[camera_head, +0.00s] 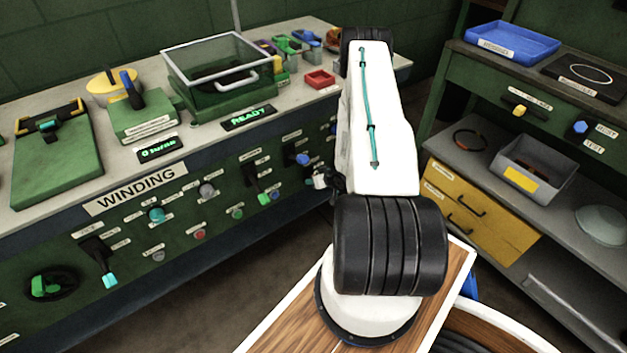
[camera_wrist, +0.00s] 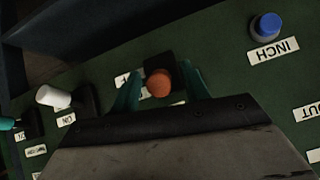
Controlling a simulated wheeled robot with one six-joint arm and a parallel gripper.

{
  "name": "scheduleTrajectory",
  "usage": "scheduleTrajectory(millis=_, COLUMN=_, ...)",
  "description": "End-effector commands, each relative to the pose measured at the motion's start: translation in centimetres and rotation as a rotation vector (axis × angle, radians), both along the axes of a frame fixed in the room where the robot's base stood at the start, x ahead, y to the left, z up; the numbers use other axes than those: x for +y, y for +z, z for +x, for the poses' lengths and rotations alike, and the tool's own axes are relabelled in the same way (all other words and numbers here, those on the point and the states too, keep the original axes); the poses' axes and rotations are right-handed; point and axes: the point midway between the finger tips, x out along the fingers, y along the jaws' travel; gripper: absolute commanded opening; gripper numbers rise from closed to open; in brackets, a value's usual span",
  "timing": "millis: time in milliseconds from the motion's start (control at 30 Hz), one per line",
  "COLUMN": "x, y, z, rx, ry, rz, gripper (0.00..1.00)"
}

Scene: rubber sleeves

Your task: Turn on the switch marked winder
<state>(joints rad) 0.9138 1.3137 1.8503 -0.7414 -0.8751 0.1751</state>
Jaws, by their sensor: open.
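In the wrist view, my gripper (camera_wrist: 160,88) is open, with one teal finger on each side of an orange-tipped switch lever (camera_wrist: 159,83) on a black base. I cannot tell whether the fingers touch it. Its label is mostly covered by the gripper, so I cannot read which switch it is. A white-tipped lever switch (camera_wrist: 54,97) with a label reading ON stands to its left. In the head view, my arm hides the gripper and this part of the green panel (camera_head: 130,235). No label reading winder is legible in either view.
A blue button (camera_wrist: 266,27) marked INCH is at the upper right of the wrist view. In the head view, the panel's WINDING sign (camera_head: 136,190) has several knobs and levers below it. A shelf unit with yellow drawers (camera_head: 480,212) stands at right.

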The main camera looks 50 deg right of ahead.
Motion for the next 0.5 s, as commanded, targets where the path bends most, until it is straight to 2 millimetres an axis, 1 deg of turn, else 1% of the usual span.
scheduleTrajectory(millis=33, x=0.0, y=0.7, z=-0.7, rx=-0.001, ry=-0.003, rz=0.000, gripper=0.46)
scheduleTrajectory(millis=200, x=0.4, y=2.5, z=-2.9, rx=0.000, ry=-0.002, rz=0.001, gripper=0.46)
scheduleTrajectory(millis=333, x=0.6, y=3.4, z=-3.8, rx=-0.001, ry=-0.002, rz=0.001, gripper=0.46)
scheduleTrajectory(millis=500, x=0.7, y=3.6, z=-4.1, rx=-0.001, ry=-0.001, rz=0.000, gripper=0.46)
